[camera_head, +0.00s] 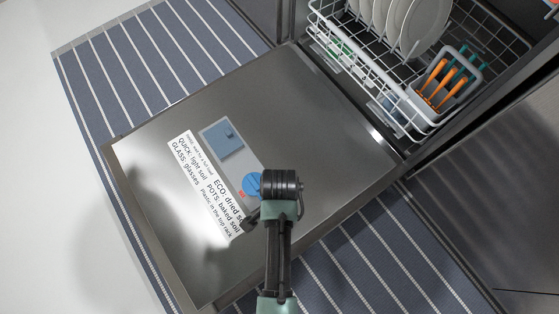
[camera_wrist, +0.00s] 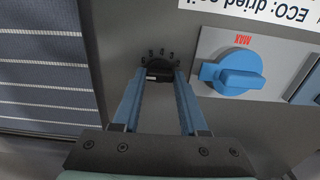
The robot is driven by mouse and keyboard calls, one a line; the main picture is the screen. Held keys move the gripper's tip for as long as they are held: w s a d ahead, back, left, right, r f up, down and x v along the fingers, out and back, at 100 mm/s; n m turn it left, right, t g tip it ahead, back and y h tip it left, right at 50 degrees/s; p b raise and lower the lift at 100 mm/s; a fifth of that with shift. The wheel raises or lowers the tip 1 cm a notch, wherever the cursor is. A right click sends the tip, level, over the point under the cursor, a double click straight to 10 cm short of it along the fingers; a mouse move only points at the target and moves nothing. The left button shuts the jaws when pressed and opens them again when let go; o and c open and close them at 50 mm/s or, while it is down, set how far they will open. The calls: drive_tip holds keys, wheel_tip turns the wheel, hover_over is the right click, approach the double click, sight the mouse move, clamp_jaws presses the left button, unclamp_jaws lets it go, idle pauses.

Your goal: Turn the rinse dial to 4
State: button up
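In the wrist view, a small dark dial (camera_wrist: 159,72) sits in the metal door with an arc of small marks around its upper side. A larger blue knob (camera_wrist: 233,73) with a red MAX label lies to the right. In the head view this blue knob (camera_head: 252,184) shows beside my arm, which hides the small dial.
The open dishwasher door (camera_head: 290,100) lies flat, with a printed label (camera_head: 205,185) and a blue dispenser lid (camera_head: 225,137). A rack (camera_head: 340,62) with plates and a cutlery basket (camera_head: 467,100) stands at upper right. A striped runner (camera_head: 120,65) lies underneath.

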clamp_jaws()
drive_tip(key=shift+r+p, duration=0.15)
drive_tip(key=shift+p, duration=0.3)
drive_tip(key=n+p, duration=0.2)
drive_tip(key=p, duration=0.2)
drive_tip(key=shift+r+n, duration=0.2)
drive_tip(key=shift+n, duration=0.2)
drive_tip(key=n+p, duration=0.4)
drive_tip(key=shift+f+n, duration=0.1)
drive_tip(key=shift+n, duration=0.2)
drive_tip(key=n+p, duration=0.3)
drive_tip(key=n, duration=0.2)
drive_tip(key=shift+f, duration=0.1)
drive_tip(key=n+p, duration=0.1)
drive_tip(key=n, duration=0.4)
drive_tip(key=shift+f+p, duration=0.15)
drive_tip(key=shift+p, duration=0.15)
drive_tip(key=shift+n, duration=0.3)
